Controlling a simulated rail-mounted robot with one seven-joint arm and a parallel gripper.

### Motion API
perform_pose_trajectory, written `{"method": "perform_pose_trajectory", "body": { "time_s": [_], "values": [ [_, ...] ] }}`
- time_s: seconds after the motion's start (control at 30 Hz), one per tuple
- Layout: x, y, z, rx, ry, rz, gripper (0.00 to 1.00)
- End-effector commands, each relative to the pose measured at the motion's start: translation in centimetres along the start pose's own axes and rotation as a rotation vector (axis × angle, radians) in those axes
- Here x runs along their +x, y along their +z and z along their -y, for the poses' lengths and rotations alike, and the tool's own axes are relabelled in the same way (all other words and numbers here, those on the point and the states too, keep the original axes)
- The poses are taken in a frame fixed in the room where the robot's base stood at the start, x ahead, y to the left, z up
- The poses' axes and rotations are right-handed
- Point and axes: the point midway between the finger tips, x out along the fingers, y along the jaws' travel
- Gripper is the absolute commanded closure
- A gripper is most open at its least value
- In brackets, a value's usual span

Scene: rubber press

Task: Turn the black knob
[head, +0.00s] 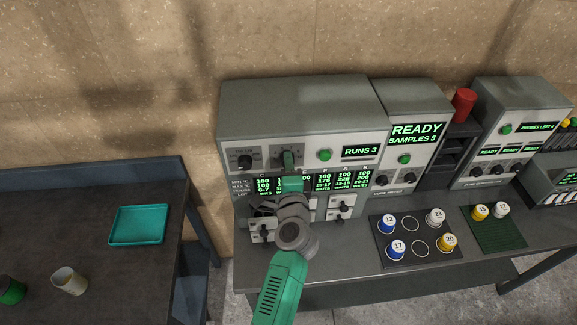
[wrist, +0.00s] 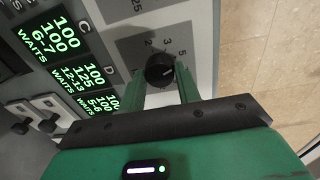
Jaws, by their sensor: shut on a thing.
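In the wrist view, a black knob (wrist: 159,71) with a light pointer mark sits on a dial marked with numbers on the grey panel. My gripper (wrist: 164,76) reaches the knob with its green fingers on either side, shut on it. In the head view my gripper (head: 288,160) is at the upper panel of the left machine (head: 290,112) and hides this knob. A second black knob (head: 245,161) is to its left on the same panel, clear of my gripper.
A green button (head: 325,155) and a RUNS 3 display (head: 361,151) are right of my gripper. Switches (head: 340,207) sit below green text displays. A teal tray (head: 138,224) lies on the left table.

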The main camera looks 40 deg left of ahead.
Motion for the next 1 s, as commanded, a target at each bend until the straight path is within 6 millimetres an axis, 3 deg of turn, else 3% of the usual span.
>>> {"method": "perform_pose_trajectory", "body": {
  "time_s": [0.13,0.17,0.27,0.57,0.8,1.0],
  "values": [
    [0.0,0.0,0.1,-0.001,-0.001,0.001,0.90],
    [0.0,0.0,0.1,-0.001,-0.001,0.001,0.63],
    [0.0,0.0,0.1,-0.001,-0.001,0.001,0.45],
    [-0.4,0.0,0.0,-0.001,0.000,0.000,0.45],
    [-5.0,0.0,-0.1,-0.001,0.000,-0.002,0.45],
    [-7.5,0.0,0.0,-0.002,0.000,0.000,0.45]
  ]
}}
